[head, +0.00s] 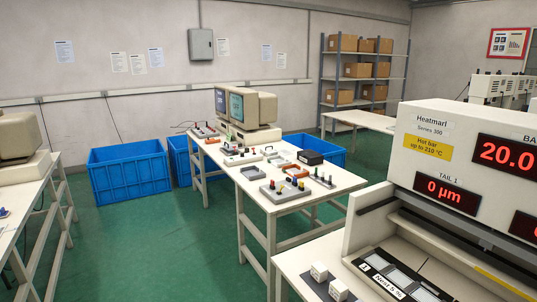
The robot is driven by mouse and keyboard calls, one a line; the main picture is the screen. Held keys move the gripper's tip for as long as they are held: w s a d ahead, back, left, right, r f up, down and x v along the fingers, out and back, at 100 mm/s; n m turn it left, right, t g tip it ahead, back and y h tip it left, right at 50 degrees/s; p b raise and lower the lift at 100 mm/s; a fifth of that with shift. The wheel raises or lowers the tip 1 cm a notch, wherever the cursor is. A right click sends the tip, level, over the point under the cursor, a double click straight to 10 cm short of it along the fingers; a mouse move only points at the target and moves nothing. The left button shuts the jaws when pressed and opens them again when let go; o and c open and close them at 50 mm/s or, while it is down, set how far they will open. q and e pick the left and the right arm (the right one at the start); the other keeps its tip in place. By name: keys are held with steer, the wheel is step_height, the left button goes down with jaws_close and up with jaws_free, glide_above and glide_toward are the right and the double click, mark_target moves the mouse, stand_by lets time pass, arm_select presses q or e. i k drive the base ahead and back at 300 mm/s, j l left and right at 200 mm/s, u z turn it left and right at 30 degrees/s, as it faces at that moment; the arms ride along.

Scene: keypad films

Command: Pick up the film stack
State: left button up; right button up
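I cannot make out a film stack for certain in the head view. The small items on the middle table (328,186) are too small to tell apart fully; they include a grey block with coloured knobs (285,189) and a black box (310,157). Neither of my grippers is in view.
A white Heatmarl machine (440,130) with red displays stands close at the right, on a white bench. Two small white blocks (318,271) sit at its front. Blue crates (130,173) and a shelf rack (327,85) stand behind. Green floor (150,240) is clear at left centre.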

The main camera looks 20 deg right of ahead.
mark_target(267, 152)
steer(key=i+u, duration=0.15)
steer(key=i, duration=0.4)
steer(key=i+j, duration=0.1)
steer(key=i, duration=0.85)
steer(key=i+j, duration=0.15)
steer(key=i, duration=0.8)
